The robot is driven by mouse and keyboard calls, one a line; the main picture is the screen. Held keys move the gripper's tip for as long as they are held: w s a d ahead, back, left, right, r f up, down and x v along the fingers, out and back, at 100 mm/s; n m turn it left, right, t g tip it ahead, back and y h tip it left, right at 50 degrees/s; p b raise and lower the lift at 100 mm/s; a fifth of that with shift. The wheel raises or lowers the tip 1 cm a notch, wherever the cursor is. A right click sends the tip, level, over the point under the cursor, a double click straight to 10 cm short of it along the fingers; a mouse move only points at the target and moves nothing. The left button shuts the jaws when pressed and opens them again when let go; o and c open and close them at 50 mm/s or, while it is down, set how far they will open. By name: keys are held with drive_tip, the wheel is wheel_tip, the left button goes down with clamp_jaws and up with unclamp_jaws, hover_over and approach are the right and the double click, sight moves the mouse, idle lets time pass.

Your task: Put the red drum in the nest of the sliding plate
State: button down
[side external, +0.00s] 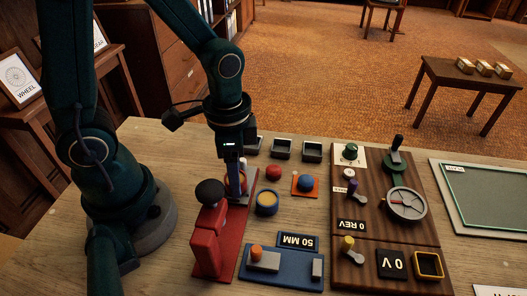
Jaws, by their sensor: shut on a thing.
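My gripper (235,178) points straight down and is shut on a small drum with red on its side (229,184), which I take to be the red drum. The fingers hide much of it. It is over the far part of a red base (231,228), beside a red press-like body with a black knob (209,195). A grey piece (241,198) shows on that base just below the drum and may be the sliding plate. Its nest is hidden, and I cannot tell whether the drum touches it.
A blue drum with a yellow top (267,203) stands close to the right. Behind it are a red round knob (274,172) and a blue knob on an orange plate (305,184). A blue gauge base (283,267) lies in front. A wooden control board (376,270) stands right.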

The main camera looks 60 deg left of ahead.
drive_tip(key=shift+f, duration=0.15)
unclamp_jaws()
idle(0.4)
drive_tip(key=shift+w+r, duration=0.1)
drive_tip(key=shift+r, duration=3.4)
